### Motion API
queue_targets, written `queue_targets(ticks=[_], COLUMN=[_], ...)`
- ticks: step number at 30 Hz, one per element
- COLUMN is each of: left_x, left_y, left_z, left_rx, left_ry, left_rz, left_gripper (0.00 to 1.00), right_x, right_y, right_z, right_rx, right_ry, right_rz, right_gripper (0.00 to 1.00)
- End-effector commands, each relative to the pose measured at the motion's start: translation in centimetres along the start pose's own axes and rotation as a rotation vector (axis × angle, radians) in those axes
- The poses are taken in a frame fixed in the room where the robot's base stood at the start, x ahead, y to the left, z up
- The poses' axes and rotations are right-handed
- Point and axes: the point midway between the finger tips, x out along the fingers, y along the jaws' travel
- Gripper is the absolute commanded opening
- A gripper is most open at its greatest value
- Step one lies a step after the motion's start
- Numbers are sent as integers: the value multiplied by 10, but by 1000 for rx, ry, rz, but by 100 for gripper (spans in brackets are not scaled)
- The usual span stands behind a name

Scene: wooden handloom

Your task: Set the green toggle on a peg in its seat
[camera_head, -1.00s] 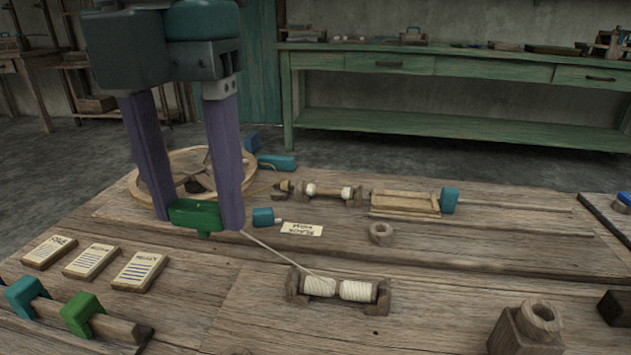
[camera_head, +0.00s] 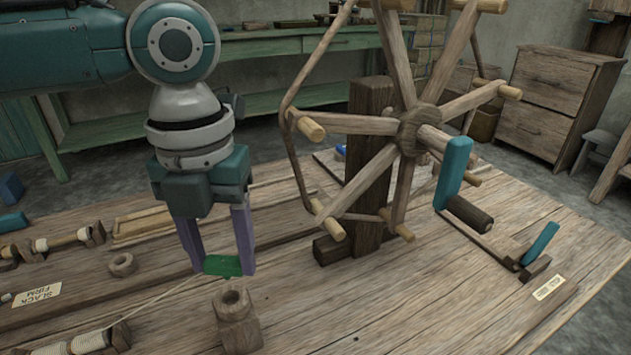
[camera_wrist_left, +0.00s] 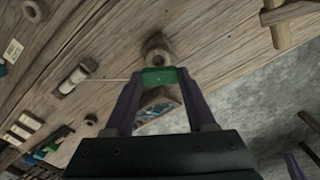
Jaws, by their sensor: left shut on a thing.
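The green toggle (camera_head: 222,265) is held crosswise between the fingertips of my left gripper (camera_head: 223,268), which is shut on it. It also shows in the left wrist view (camera_wrist_left: 159,79). A pale cord (camera_head: 160,302) runs from the toggle left to the wound spool (camera_head: 72,345). A wooden block with a round hole in its top (camera_head: 238,320) stands just below and nearer than the toggle in the head view. The toggle appears above the table, apart from the block. The toggle's peg is not clear now. A purple piece, perhaps of my right gripper (camera_wrist_left: 294,163), shows at the wrist view's lower right corner.
A large spoked wooden wheel (camera_head: 420,130) on a post rises right of the left gripper. A loose wooden ring (camera_head: 122,264) lies to its left. A SLACK FIRM label (camera_head: 37,294) lies near the spool.

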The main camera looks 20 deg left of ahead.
Motion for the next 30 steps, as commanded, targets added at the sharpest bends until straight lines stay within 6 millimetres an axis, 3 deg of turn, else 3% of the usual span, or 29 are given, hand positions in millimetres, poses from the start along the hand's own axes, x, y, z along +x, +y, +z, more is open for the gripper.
queue_targets(ticks=[12, 19, 27, 28, 30], left_x=[33, 46, 47, 47, 47], left_y=[0, 0, 0, 0, 0], left_z=[0, 0, 0, 0, 0], left_rx=[0, 0, 0, 0, 0], left_ry=[-2, 0, -1, -1, -1], left_rz=[0, -1, 0, 0, 0], left_gripper=[5, 5, 5, 57, 65], right_x=[37, 38, 38, 38, 38], right_y=[-1, -1, -1, -1, -1], right_z=[12, 13, 13, 13, 13], right_rx=[-1, -1, -1, -1, -1], right_ry=[-1, -2, -2, -2, -2], right_rz=[0, 0, 0, 0, 0], right_gripper=[0, 0, 0, 0, 0])
